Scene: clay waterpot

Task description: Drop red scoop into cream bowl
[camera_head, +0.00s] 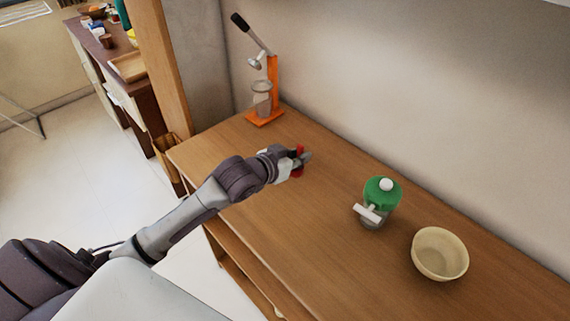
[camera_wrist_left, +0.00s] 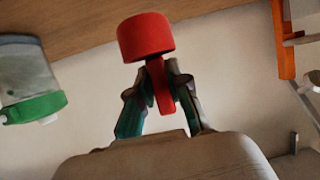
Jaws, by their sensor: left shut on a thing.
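The red scoop (camera_wrist_left: 146,36) is held by its handle between the fingers of my left gripper (camera_wrist_left: 158,85) in the left wrist view. In the head view the red scoop (camera_head: 299,153) shows only in small part at the tip of my left gripper (camera_head: 302,160), over the wooden table. The cream bowl (camera_head: 440,262) stands on the table at the right, open side up, and looks empty. The gripper is well to the left of the bowl. My right gripper is in neither view.
A green-topped jar with a white handle (camera_head: 381,192) stands between my left gripper and the bowl. An orange press (camera_head: 272,75) stands at the table's back left corner. The wooden table (camera_head: 310,230) is clear in front. A wall runs behind it.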

